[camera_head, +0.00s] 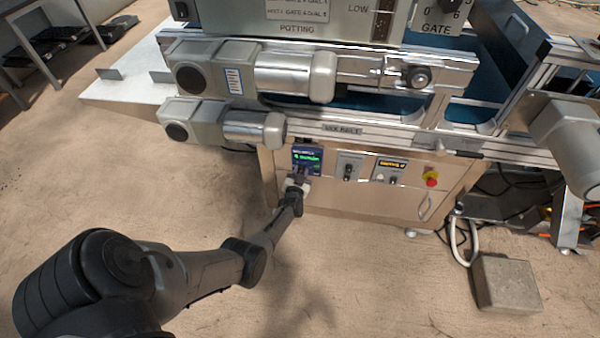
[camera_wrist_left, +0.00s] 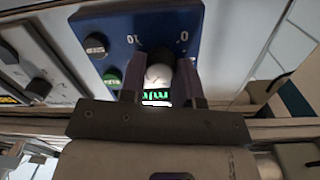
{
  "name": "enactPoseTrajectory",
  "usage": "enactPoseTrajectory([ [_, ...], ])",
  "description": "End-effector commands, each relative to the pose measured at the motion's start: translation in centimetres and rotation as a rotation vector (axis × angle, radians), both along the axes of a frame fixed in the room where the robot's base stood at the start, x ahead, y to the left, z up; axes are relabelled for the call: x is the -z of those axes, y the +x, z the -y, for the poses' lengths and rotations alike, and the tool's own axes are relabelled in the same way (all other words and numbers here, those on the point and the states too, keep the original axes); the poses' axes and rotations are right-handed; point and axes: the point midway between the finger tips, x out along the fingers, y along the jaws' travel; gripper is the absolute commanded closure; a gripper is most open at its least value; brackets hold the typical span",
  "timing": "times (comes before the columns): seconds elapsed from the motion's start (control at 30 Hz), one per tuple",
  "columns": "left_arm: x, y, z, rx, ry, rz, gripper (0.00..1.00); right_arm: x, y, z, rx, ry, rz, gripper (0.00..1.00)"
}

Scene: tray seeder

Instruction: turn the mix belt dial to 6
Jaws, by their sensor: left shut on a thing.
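The mix belt control is a blue panel (camera_head: 307,155) with a green readout on the front of the steel cabinet, below the "MIX BELT" label (camera_head: 342,130). My left gripper (camera_head: 299,176) is at the lower part of this panel. In the left wrist view the blue panel (camera_wrist_left: 118,22) appears turned over, with "10" and "0" marks beside the dial. My left gripper's fingers are on either side of the dial (camera_wrist_left: 158,76), shut on it. The dial's pointer is hidden or too unclear to read. My right gripper is out of view.
A switch panel (camera_head: 348,167), an amber display panel (camera_head: 391,168) and a red stop button (camera_head: 431,180) sit to the right on the cabinet. Grey motors (camera_head: 215,123) overhang above. A grey box (camera_head: 506,284) lies on the floor. Floor in front is mostly clear.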

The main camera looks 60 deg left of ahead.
Motion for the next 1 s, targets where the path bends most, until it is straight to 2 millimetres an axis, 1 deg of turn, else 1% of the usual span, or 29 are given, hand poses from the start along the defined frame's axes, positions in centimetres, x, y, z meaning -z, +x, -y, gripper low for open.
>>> enactPoseTrajectory([
  [0.33, 0.0, 0.0, 0.0, 0.0, 0.001, -0.001, 0.94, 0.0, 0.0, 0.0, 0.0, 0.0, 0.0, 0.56],
  [0.37, 0.0, 0.0, 0.0, 0.0, 0.001, -0.001, 0.68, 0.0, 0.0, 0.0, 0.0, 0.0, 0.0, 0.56],
  [0.6, 0.0, 0.0, 0.0, 0.0, 0.001, -0.001, 0.45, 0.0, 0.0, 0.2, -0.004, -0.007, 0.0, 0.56],
  [0.87, 0.0, -0.1, 0.1, 0.0, 0.0, -0.001, 0.45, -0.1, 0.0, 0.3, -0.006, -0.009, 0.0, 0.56],
  [1.0, -0.3, -0.8, 0.8, 0.001, 0.0, -0.003, 0.45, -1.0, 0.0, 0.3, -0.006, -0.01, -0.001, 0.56],
])
